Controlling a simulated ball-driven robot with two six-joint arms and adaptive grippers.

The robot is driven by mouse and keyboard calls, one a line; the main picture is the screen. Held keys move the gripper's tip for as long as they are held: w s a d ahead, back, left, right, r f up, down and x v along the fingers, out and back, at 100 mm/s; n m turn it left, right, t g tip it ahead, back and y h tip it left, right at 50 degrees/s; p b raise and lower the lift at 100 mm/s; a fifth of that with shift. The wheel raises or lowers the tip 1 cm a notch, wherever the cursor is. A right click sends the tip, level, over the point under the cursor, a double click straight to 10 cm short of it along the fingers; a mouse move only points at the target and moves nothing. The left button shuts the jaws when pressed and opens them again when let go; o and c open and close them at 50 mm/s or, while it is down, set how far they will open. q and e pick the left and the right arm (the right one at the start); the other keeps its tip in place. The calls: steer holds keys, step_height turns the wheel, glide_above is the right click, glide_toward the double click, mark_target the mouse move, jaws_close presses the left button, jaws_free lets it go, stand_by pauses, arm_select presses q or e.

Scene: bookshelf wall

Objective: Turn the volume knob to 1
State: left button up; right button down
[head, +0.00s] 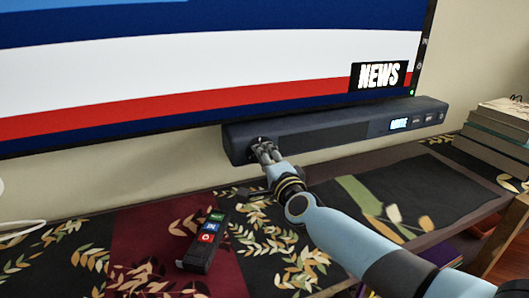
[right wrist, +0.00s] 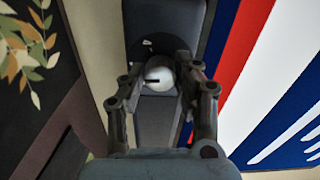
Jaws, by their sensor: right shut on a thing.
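A dark soundbar (head: 340,135) is mounted below the screen, and its end fills the middle of the right wrist view (right wrist: 158,125). The volume knob (right wrist: 160,74) is round and whitish with a short dark mark pointing left in the right wrist view. My right gripper (head: 264,150) is at the soundbar's left end, its fingers on both sides of the knob in the right wrist view (right wrist: 159,82), shut on it. In the head view the gripper hides most of the knob. My left gripper is not in view.
A large screen (head: 200,65) showing NEWS hangs above the soundbar. A patterned cloth (head: 370,190) covers the shelf below. Stacked books (head: 497,135) stand at the right.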

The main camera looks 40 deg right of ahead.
steer(key=shift+s+d+f+n+p, duration=0.15)
steer(key=shift+n+p, duration=2.35)
steer(key=shift+n, duration=3.1)
steer(key=shift+f+n+p, duration=0.1)
steer(key=shift+n+p, duration=2.35)
steer(key=shift+n, duration=3.45)
steer(key=c, duration=1)
jaws_free()
steer(key=shift+r, duration=0.1)
steer(key=shift+o, duration=0.2)
steer(key=v, duration=1.2)
